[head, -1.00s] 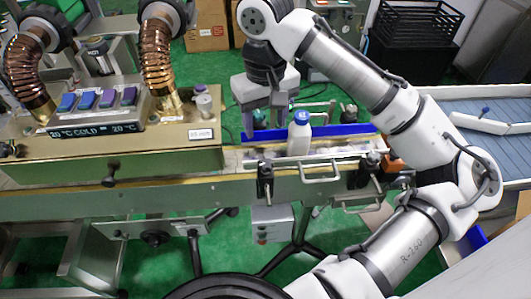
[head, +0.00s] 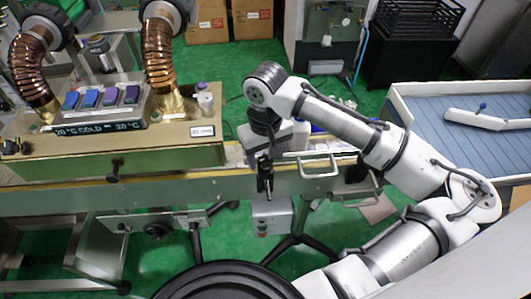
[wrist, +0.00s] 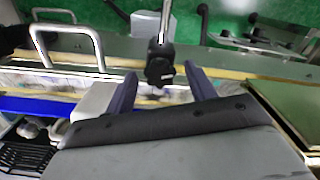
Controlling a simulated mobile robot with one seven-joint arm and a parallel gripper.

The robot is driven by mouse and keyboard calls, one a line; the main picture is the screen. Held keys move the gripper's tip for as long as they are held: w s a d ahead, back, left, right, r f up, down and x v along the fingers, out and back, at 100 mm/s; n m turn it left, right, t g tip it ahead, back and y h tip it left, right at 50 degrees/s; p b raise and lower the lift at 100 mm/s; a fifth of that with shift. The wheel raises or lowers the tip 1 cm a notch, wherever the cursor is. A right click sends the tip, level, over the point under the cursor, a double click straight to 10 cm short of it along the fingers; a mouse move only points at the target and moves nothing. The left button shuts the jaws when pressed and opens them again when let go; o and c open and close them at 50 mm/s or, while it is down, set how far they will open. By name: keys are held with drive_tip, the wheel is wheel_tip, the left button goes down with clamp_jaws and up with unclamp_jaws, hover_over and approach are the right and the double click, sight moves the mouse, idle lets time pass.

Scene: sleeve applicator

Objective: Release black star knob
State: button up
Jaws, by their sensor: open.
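The black star knob (wrist: 160,66) sits on a metal rod at the conveyor's near rail. In the wrist view it shows between the tips of my gripper's two fingers (wrist: 161,75), with a visible gap on each side. My gripper is open and holds nothing. In the head view, a black clamp with the knob (head: 265,176) stands at the rail just below my wrist. My wrist hides the fingers there. How far the fingertips are from the knob in depth is not clear.
A metal loop handle (head: 319,168) stands on the rail to the right of the knob. The heater unit (head: 100,165) with copper hoses stands at the left. A white block-like object (wrist: 93,100) lies beside my left finger in the wrist view. A blue conveyor (head: 450,125) is at the right.

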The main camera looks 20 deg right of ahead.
drive_tip(key=c, duration=1)
drive_tip(key=shift+n, duration=0.4)
drive_tip(key=n, duration=0.2)
drive_tip(key=shift+n, duration=0.4)
drive_tip(key=n+b, duration=0.1)
drive_tip(key=n, duration=0.2)
drive_tip(key=shift+n, duration=0.3)
drive_tip(key=n+b, duration=0.1)
drive_tip(key=n, duration=0.5)
drive_tip(key=shift+n, duration=0.3)
drive_tip(key=shift+r, duration=0.1)
drive_tip(key=o, duration=1)
